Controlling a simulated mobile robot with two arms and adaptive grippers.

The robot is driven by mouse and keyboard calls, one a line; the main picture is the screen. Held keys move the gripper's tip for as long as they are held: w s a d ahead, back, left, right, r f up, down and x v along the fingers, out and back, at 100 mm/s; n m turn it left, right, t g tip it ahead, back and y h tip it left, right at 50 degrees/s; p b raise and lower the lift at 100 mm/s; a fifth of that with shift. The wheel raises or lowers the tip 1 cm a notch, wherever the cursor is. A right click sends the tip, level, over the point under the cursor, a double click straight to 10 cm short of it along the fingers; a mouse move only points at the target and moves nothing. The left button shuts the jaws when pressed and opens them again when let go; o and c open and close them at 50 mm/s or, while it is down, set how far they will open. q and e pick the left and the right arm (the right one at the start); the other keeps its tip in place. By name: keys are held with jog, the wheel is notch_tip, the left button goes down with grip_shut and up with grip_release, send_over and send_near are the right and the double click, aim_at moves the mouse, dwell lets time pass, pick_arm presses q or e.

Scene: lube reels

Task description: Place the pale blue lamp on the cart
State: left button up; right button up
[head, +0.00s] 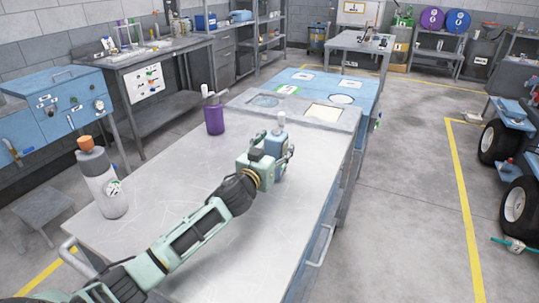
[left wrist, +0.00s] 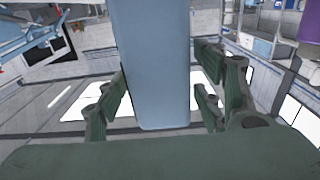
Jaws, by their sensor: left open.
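The pale blue lamp (head: 277,134) stands upright on the grey worktable (head: 170,240), partly hidden by my left gripper (head: 270,162). In the left wrist view the lamp's pale blue body (left wrist: 150,60) stands between the two dark green finger sets, with gaps on both sides. My left gripper is open around it. A wheeled blue unit (head: 512,118) that looks like a cart is cut off at the right edge. My right gripper is not in view.
A purple container (head: 214,117) and a grey bottle with an orange cap (head: 101,180) stand on the worktable. A blue-topped section (head: 372,92) with trays is at its far end. The floor between the worktable and the wheeled unit is clear.

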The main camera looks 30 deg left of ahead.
pick_arm(q)
jog(key=s+b, duration=0.1)
jog(key=s, duration=1)
jog(key=shift+s+d, duration=0.35)
